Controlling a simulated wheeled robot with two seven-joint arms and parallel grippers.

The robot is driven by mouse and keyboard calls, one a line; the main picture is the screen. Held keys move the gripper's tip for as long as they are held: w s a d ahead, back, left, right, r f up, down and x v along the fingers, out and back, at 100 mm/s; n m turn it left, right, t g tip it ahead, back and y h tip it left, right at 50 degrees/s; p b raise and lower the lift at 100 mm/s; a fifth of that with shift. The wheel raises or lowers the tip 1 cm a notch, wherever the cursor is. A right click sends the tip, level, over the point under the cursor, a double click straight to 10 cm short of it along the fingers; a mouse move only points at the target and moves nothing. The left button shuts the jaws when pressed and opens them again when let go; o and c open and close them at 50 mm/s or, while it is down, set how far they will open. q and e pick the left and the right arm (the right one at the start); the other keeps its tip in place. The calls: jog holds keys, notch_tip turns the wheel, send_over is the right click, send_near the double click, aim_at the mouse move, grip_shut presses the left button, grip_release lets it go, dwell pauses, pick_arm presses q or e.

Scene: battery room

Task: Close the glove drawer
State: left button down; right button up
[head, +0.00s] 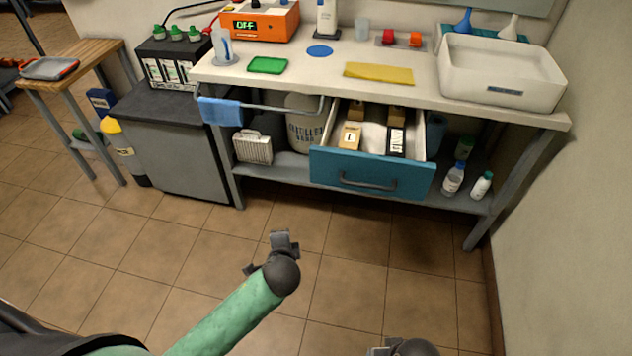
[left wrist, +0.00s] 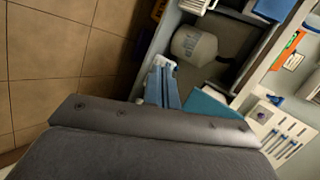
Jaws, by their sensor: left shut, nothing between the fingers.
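The glove drawer (head: 372,174) has a teal-blue front with a grey bar handle (head: 368,184). It hangs under the white bench top and is pulled out, with small boxes (head: 351,135) showing inside. My left gripper (head: 270,254) is shut and empty, over the floor in front of the bench, below and left of the drawer front and apart from it. In the left wrist view a dark grey part of mine covers the lower middle, and a teal panel (left wrist: 212,106), perhaps the drawer front, shows behind it. My right gripper (head: 400,348) is cut off at the bottom edge.
The lower shelf holds a white jug (head: 304,122) and bottles (head: 453,180). A grey cabinet (head: 180,150) stands at left, a wall at right. The tiled floor before the bench is clear.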

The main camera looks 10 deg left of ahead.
pick_arm(q)
jog(key=w+d+r+m+t, duration=0.2)
jog(key=w+r+m+t, duration=0.15)
jog(key=m, duration=0.55)
jog(key=m+t+h, duration=0.3)
jog(key=m+t, duration=0.1)
jog(key=m, duration=0.9)
send_near(320, 168)
jog(key=w+p, duration=0.1)
jog(key=w, duration=0.4)
jog(key=shift+w+a, duration=0.1)
jog(key=shift+w, duration=0.2)
jog(key=shift+w+p, duration=0.3)
jog(key=shift+w, duration=0.3)
jog(key=shift+f, duration=0.1)
pick_arm(e)
jog(key=shift+t, duration=0.3)
jog(key=r, duration=0.5)
jog(key=shift+w+d+r, duration=0.15)
jog(key=shift+d+r, duration=0.05)
jog(key=shift+r, duration=0.1)
pick_arm(q)
jog(key=shift+w, duration=0.1)
pick_arm(e)
jog(key=shift+a+r, duration=0.1)
